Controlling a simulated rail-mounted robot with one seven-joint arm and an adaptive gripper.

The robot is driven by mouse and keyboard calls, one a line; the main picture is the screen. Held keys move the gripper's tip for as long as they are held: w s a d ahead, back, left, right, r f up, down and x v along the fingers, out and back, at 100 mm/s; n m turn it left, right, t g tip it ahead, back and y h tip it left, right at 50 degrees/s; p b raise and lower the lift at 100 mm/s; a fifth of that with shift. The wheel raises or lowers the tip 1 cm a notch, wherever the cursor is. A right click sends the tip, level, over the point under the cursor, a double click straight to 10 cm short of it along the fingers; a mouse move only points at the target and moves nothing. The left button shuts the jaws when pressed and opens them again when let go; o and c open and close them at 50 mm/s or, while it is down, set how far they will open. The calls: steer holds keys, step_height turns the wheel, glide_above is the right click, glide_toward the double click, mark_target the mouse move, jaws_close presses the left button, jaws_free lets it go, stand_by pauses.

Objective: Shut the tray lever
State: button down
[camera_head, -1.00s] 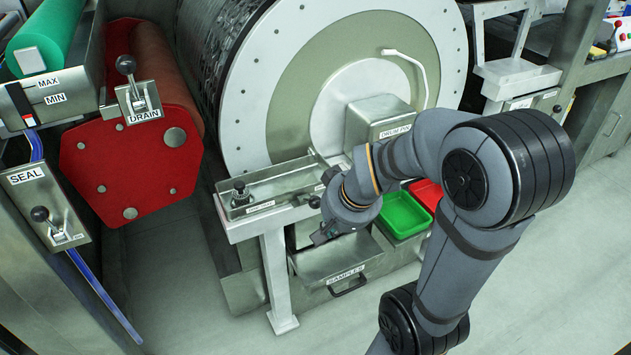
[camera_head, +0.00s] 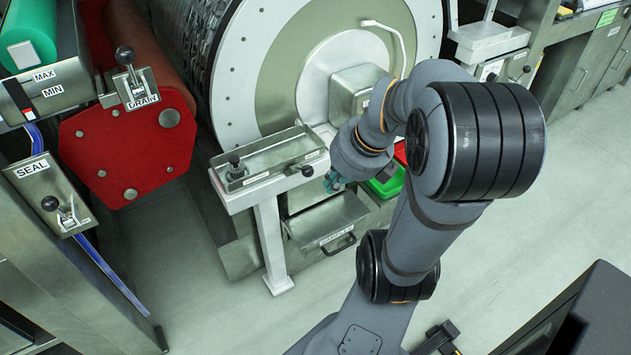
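The long metal tray (camera_head: 272,160) lies on a white stand beside the drum. A black knob (camera_head: 307,171), which looks like the tray lever's handle, sticks out at the tray's front right end; its arm is too small to make out. A second small black-topped fitting (camera_head: 236,168) stands at the tray's left end. My gripper (camera_head: 333,183) is just right of and slightly below the black knob in the picture, apparently apart from it. My wrist hides part of the area behind. The fingers are small and partly hidden, so their opening is unclear.
The drum (camera_head: 229,80) stands behind the tray. The sampler drawer (camera_head: 325,222) is below my gripper. A green bin (camera_head: 388,182) is partly behind my arm. The DRAIN lever (camera_head: 125,56) and SEAL lever (camera_head: 51,204) are at left. Floor in front is free.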

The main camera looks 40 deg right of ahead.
steer(key=shift+m, duration=0.5)
steer(key=b+x, duration=0.6)
steer(key=x, duration=0.4)
steer(key=shift+w+d+r+p, duration=0.35)
steer(key=shift+w+r+p, duration=0.15)
steer(key=shift+w+r, duration=0.15)
steer(key=shift+w+d+r+p, duration=0.35)
steer(key=shift+w+r+p, duration=0.1)
steer(key=shift+w+r, duration=0.25)
